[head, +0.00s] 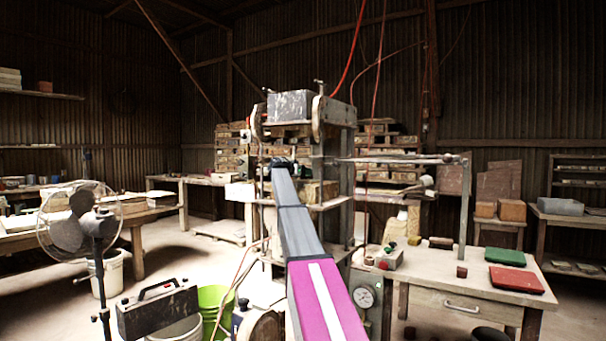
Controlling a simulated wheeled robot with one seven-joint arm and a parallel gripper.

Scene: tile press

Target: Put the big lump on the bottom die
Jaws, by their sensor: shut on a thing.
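The tile press (333,165) stands in the middle, with a grey upper block (289,106) between its frame plates. My arm reaches forward to the press, and my gripper (283,162) is at its far end, low under the upper block. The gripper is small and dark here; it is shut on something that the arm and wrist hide. A brownish block-like shape (320,191) shows at the press's lower ledge, right of my arm. I cannot tell whether it is a die or lies behind. I cannot make out the big lump or the bottom die clearly.
A work table (440,270) at the right bears a green tray (509,256), a red tray (517,279) and small blocks. A fan (78,225), a black case (158,308) and a green bucket (213,305) stand at the left. Hoses hang by the press.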

